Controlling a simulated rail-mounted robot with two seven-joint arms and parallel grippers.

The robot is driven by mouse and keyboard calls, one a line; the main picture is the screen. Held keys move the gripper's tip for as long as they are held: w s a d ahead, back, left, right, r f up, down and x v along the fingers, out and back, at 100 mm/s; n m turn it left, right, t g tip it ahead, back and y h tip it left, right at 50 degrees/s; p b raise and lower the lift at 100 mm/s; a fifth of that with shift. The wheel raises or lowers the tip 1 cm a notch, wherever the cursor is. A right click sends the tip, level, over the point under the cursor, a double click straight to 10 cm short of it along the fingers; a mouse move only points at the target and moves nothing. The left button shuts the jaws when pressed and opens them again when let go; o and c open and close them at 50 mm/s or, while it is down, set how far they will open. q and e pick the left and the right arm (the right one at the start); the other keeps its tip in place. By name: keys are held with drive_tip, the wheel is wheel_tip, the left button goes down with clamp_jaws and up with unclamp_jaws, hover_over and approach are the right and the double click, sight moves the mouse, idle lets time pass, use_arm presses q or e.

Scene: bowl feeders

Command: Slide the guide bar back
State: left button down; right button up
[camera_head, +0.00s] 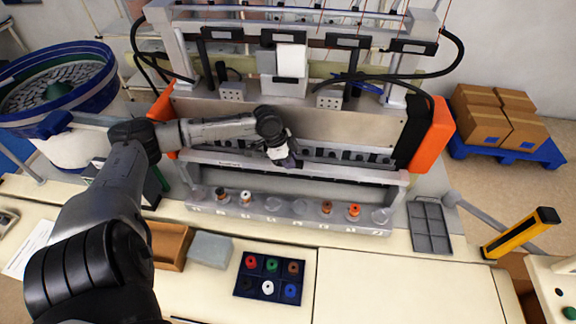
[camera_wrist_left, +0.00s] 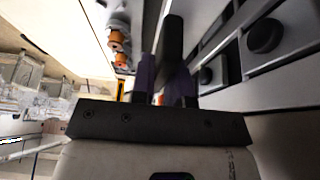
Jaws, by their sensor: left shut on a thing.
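The guide bar (camera_head: 345,173) is a long pale metal bar across the front of the machine, below a row of dark round knobs. My left gripper (camera_head: 287,161) is at the bar, a little left of its middle. In the left wrist view its two dark purple fingers (camera_wrist_left: 166,85) are shut on a black upright handle (camera_wrist_left: 173,38), which looks to be part of the bar. The fingers and wrist hide the grip point in the head view. My right gripper is in neither view.
A grey rack with lettered places (camera_head: 285,217) holds several spools in front of the bar. A dark tray of coloured spools (camera_head: 242,291), a wooden tray (camera_head: 170,243) and a grey tray (camera_head: 429,228) are on the table. Orange end covers (camera_head: 432,135) flank the machine.

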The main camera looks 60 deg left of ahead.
use_arm(q)
drive_tip(key=shift+a+f, duration=0.15)
drive_tip(key=shift+a, duration=0.05)
drive_tip(key=c, duration=1.5)
unclamp_jaws()
drive_tip(key=shift+w, duration=0.1)
drive_tip(key=shift+o, duration=1.9)
drive_tip(key=shift+r, duration=0.25)
